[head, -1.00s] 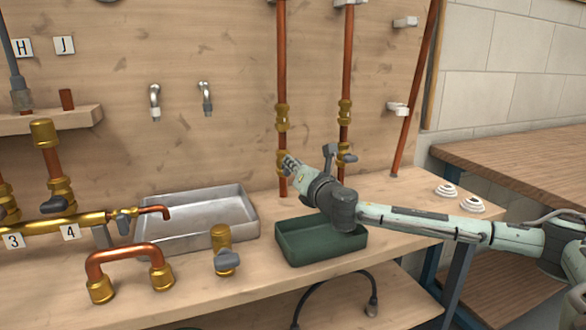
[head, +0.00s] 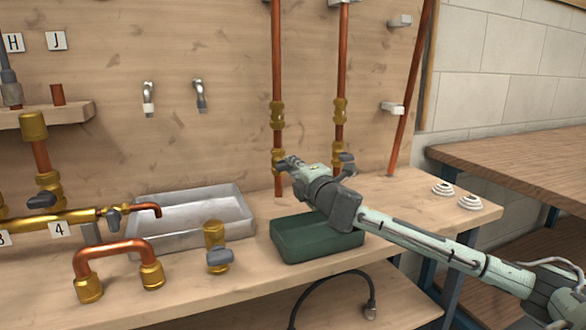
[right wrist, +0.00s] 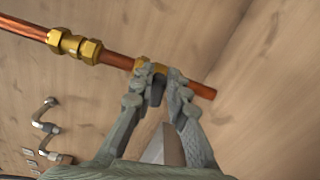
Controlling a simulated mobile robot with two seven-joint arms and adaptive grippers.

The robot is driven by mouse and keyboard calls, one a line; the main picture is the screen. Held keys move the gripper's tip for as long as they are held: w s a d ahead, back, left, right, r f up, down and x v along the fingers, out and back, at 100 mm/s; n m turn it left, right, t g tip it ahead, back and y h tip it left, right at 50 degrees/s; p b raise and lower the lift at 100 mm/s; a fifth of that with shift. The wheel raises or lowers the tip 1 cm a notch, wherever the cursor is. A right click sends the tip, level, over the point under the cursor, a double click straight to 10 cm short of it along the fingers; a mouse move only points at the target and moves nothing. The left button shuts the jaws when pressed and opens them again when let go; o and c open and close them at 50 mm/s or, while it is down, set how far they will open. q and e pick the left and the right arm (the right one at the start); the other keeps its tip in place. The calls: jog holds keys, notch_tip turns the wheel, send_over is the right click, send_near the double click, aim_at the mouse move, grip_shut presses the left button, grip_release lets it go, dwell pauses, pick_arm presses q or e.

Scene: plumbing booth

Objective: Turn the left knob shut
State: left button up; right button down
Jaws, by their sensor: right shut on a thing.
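Two upright copper pipes stand against the wooden wall, each with brass fittings and a valve low down. The left pipe (head: 277,70) has its brass valve (head: 278,155) at my right gripper (head: 286,163). In the right wrist view my right gripper (right wrist: 158,80) is shut on the dark grey left knob (right wrist: 156,92), just beside the brass valve body (right wrist: 148,66). The fingers hide most of this knob, so its exact angle is unclear. The right pipe's grey knob (head: 346,157) is free, just behind my wrist. My left gripper is not in view.
A green tray (head: 290,250) sits on the bench below my wrist. A metal tray (head: 240,212), a loose brass valve (head: 214,236) and a copper U-pipe (head: 112,247) are to the left. White ringed pieces (head: 470,201) lie at the bench's right end.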

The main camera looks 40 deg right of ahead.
jog(key=shift+f+m, duration=0.2)
jog(key=shift+m, duration=0.7)
jog(key=c, duration=1.5)
grip_release()
jog(key=shift+s, duration=0.1)
jog(key=v, duration=1.2)
